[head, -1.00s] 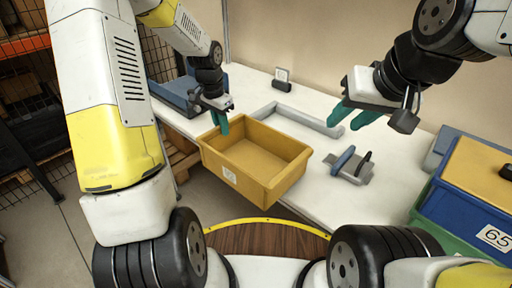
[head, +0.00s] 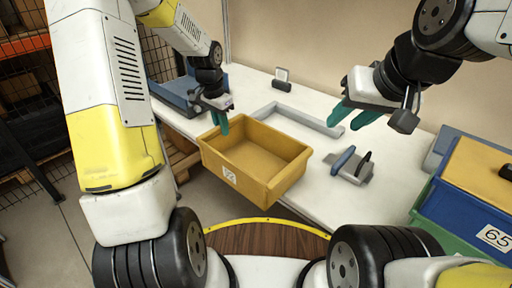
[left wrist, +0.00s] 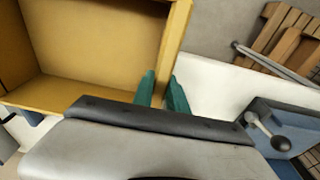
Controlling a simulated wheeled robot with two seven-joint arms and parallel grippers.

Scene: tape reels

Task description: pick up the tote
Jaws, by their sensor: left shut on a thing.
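The tote is a yellow, empty, open-topped box (head: 229,175) with a small white label on its near side. It is at the front edge of the white table, with its near part out past the edge. My left gripper (head: 221,124) is at the tote's far left corner, its green fingers shut on the rim. In the left wrist view the two fingers (left wrist: 161,95) sit on either side of the tote's wall (left wrist: 176,40). My right gripper (head: 354,117) hangs empty above the table, to the right of the tote, with its green fingers apart.
A grey L-shaped frame (head: 303,120) lies behind the tote. A tape dispenser-like item (head: 350,166) lies to its right. Blue and green bins (head: 460,205) stand at the far right. A blue case (head: 180,95) is at the back left.

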